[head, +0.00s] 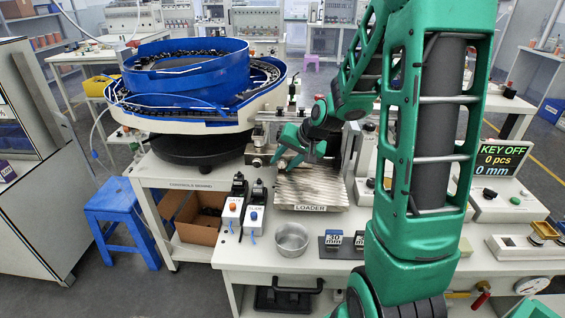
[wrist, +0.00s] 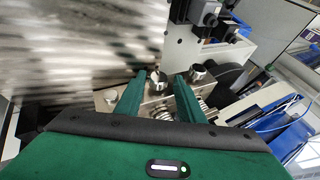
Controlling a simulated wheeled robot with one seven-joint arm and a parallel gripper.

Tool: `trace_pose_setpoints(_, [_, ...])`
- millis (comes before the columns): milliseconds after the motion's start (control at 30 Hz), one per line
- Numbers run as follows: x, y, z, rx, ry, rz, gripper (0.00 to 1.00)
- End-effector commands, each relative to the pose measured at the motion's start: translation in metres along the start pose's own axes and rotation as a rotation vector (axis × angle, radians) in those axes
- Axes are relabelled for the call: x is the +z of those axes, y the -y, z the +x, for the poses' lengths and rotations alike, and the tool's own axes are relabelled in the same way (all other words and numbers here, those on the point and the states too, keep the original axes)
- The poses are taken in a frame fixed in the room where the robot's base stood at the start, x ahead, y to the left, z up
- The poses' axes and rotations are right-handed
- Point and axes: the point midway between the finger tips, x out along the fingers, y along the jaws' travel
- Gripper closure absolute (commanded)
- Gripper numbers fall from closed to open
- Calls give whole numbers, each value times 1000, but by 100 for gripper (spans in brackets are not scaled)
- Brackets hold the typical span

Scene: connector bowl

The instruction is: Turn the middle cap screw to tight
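My gripper (head: 284,158) is down at the metal block behind the ribbed loader plate in the head view. In the wrist view its two green fingers (wrist: 161,82) stand apart. The middle cap screw (wrist: 157,84), a small metallic round cap, lies between the fingers, close to the left one. A gap seems to show on its right, so the gripper looks open around it. Another cap screw (wrist: 199,76) stands just right of the right finger. A third, flatter one (wrist: 111,97) is left of the left finger. The screws are too small to make out in the head view.
The ribbed loader plate (head: 312,190) lies in front of the gripper. A blue bowl feeder (head: 190,75) stands to the left. A metal bowl (head: 291,239) sits at the bench front.

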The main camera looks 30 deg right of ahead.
Motion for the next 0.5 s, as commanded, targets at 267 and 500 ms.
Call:
trace_pose_setpoints(267, [1, -5, 1, 13, 3, 4, 59])
trace_pose_setpoints(500, [1, -2, 1, 87, 3, -31, 59])
